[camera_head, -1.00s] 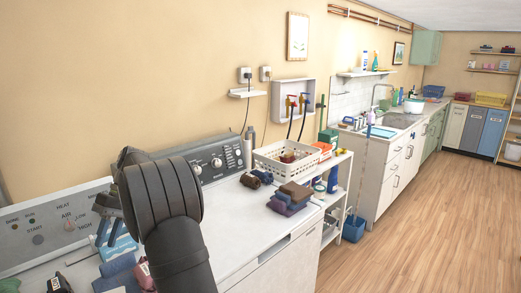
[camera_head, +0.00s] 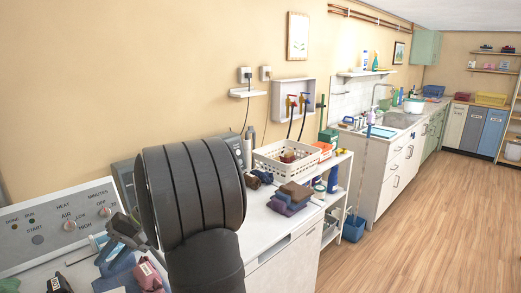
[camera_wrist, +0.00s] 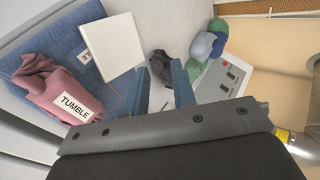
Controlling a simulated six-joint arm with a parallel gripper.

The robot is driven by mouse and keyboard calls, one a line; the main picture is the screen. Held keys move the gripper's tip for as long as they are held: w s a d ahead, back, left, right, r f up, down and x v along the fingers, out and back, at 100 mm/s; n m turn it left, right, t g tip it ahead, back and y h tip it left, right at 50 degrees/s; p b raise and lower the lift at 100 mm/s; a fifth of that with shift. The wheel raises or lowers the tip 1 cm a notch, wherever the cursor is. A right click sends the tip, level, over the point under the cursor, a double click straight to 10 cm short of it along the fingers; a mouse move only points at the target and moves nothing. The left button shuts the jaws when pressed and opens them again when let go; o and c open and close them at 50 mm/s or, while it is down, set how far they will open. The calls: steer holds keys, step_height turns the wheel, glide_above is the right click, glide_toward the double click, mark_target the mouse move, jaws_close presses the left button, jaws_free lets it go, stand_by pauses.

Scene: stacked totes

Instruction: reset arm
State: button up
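My gripper (camera_head: 122,235) is above the left white machine top in the head view, partly hidden by my large dark arm link. In the wrist view its two blue-grey fingers (camera_wrist: 164,88) stand apart with nothing held between them. A dark crumpled item (camera_wrist: 162,66) lies beyond the fingertips, on the white surface. A pink cloth with a "TUMBLE" label (camera_wrist: 52,88) lies on folded blue cloth (camera_wrist: 115,95) at the left of the wrist view, beside a white square card (camera_wrist: 108,46).
The dryer control panel (camera_head: 62,224) rises behind the left machine top. To the right are dark folded cloths (camera_head: 291,197), a white basket (camera_head: 284,160) and a shelf cart. Green and blue rolled items (camera_wrist: 212,42) lie near the panel.

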step_height(320, 180, down, 7)
steer(key=shift+d+f, duration=0.1)
steer(key=v, duration=0.8)
steer(key=shift+w+d+r, duration=0.1)
steer(key=shift+r, duration=0.15)
steer(key=shift+w+d+r, duration=0.1)
steer(key=shift+d+r, duration=0.1)
steer(key=shift+r, duration=0.75)
steer(key=shift+w+d+r, duration=0.15)
steer(key=shift+r, duration=0.75)
steer(key=shift+w+d+r, duration=0.1)
steer(key=shift+d+r, duration=0.1)
steer(key=shift+r, duration=0.75)
